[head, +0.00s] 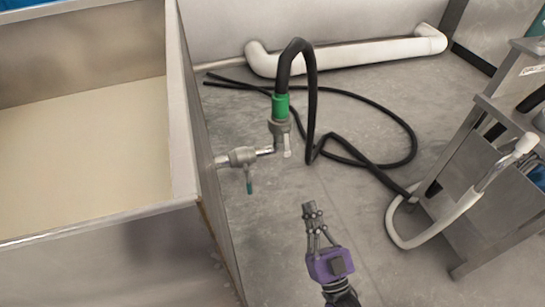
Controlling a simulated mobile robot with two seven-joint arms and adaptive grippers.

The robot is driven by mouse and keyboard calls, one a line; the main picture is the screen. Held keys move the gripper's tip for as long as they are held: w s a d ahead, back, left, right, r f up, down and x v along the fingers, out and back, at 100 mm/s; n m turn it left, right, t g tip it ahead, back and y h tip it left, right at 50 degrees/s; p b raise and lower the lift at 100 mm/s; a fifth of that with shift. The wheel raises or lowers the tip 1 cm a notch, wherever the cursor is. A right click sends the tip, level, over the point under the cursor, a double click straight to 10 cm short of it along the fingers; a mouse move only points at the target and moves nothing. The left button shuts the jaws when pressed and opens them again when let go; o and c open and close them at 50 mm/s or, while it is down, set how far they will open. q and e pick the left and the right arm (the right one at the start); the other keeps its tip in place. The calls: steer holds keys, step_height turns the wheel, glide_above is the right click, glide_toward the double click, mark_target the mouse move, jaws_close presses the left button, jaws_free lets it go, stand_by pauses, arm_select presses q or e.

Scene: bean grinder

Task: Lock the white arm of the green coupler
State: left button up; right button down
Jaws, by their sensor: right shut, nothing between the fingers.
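The green coupler (281,106) sits on the lower end of the black hose, above a grey metal fitting (279,127). A small white arm (287,146) hangs down at the right of that fitting, pointing roughly straight down. My right gripper (309,207), with a purple body, is below and slightly right of the coupler. Its fingers are shut with nothing between them, and it is apart from the white arm. My left gripper does not show.
A metal valve with a teal handle (249,187) joins the fitting to the steel tank (185,130) on the left. The black hose (312,100) loops over the grey floor. A metal stand (490,190) with a white bent pipe (440,222) is at the right.

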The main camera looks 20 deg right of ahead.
mark_target(286, 145)
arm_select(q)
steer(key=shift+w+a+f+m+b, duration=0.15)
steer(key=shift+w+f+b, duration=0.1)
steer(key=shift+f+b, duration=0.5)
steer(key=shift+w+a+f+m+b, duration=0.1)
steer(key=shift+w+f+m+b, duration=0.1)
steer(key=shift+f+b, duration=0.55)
arm_select(e)
steer(key=w+f+x, duration=0.1)
steer(key=f+x, duration=0.1)
steer(key=x, duration=1.1)
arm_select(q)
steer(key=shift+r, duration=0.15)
arm_select(e)
steer(key=shift+d, duration=0.15)
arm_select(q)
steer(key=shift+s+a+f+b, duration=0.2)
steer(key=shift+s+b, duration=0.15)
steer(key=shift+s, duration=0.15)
arm_select(e)
steer(key=shift+w+f, duration=0.45)
steer(key=shift+w, duration=0.25)
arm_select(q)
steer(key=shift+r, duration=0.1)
